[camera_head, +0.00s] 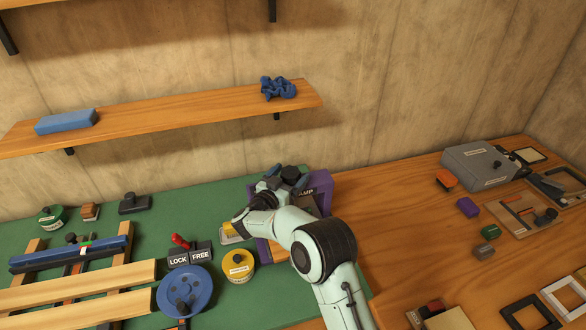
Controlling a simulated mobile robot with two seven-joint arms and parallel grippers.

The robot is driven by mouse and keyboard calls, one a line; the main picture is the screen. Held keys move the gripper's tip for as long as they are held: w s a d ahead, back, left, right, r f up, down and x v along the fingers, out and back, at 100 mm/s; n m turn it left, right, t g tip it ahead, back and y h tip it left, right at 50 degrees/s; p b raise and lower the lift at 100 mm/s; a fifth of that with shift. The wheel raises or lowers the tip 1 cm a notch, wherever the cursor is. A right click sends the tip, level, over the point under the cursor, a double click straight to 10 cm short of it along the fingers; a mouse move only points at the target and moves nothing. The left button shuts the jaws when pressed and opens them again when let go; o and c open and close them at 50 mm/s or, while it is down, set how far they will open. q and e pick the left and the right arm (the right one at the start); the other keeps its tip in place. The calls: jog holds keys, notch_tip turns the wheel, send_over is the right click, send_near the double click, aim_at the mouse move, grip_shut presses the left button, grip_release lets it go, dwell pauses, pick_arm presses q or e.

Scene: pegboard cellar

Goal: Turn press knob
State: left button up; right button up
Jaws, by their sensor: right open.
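My right arm reaches in from the bottom, and its gripper (288,180) is at the purple panel, pointing away from me. The gripper is open. A black round knob (291,172) shows between or just beyond its fingertips; I cannot tell whether they touch it. The purple panel (322,190) has a partly covered label ending in "AMP", and my wrist and forearm hide much of it. A blue wheel (172,283) with a dark handle lies on the green mat. I cannot tell for sure which part is the press knob. My left gripper is not in view.
A red lever (181,241) stands by the LOCK/FREE plate, beside a yellow round container (239,262). A slatted wooden frame (85,285) is at left. A grey box (478,165) and several small parts lie on the wooden bench at right. A shelf (190,109) hangs above.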

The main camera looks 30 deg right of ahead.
jog(key=shift+x, duration=1.2)
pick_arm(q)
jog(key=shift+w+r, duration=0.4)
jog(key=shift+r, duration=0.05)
